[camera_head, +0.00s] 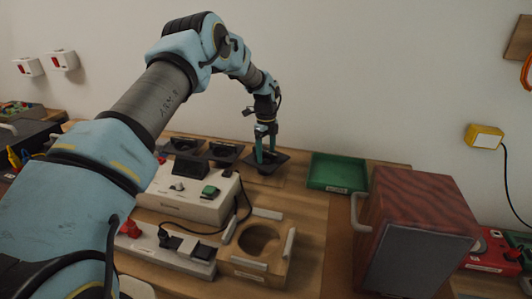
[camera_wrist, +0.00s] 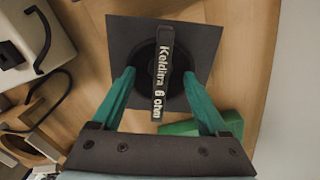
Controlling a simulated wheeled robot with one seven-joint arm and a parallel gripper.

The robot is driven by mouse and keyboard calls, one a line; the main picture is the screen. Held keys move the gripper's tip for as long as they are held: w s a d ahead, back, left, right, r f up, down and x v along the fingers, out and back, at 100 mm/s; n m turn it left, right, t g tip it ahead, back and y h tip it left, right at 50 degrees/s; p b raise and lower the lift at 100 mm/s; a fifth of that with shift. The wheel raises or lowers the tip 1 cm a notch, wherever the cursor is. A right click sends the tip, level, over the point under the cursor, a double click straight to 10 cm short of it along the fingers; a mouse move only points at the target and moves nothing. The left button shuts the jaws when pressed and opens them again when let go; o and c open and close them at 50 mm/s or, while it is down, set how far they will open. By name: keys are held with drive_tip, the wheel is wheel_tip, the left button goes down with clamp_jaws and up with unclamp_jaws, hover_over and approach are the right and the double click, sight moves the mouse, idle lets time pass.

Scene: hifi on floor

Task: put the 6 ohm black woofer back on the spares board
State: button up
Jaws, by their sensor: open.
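The black woofer (camera_wrist: 128,35) is a square plate with a round part in the middle. A dark bar across it reads "Keldira 6 ohm" in the wrist view. In the head view this woofer (camera_head: 280,160) lies flat at the back of the bench, on or just above a wooden surface. My gripper (camera_head: 266,150) points down over it. In the wrist view my gripper (camera_wrist: 159,75) is open, with one green finger on each side of the labelled bar. I cannot tell whether the fingers touch the woofer. Two other black units (camera_head: 222,152) sit in a row to its left.
A green tray (camera_head: 338,171) stands right of the woofer. A white device (camera_head: 185,205) with a cable and a wooden fixture with a round hole (camera_head: 243,266) are in front. A red-brown speaker cabinet (camera_head: 425,205) stands at the right. The wall is close behind.

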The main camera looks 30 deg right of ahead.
drive_tip(key=shift+r, duration=0.1)
wheel_tip(320, 180, up, 12)
drive_tip(key=b, duration=0.4)
drive_tip(key=a+r+n, duration=0.2)
drive_tip(key=a+n, duration=0.7)
drive_tip(key=a, duration=0.6)
drive_tip(key=s+a+f+n, duration=0.1)
drive_tip(key=s+a+n, duration=0.9)
drive_tip(key=a, duration=0.5)
drive_tip(key=s+a+f+n+t, duration=0.1)
drive_tip(key=s+a+n, duration=0.8)
drive_tip(key=a, duration=0.5)
drive_tip(key=shift+s+a+n+t, duration=0.3)
drive_tip(key=shift+s+a+n, duration=0.1)
drive_tip(key=shift+n, duration=0.6)
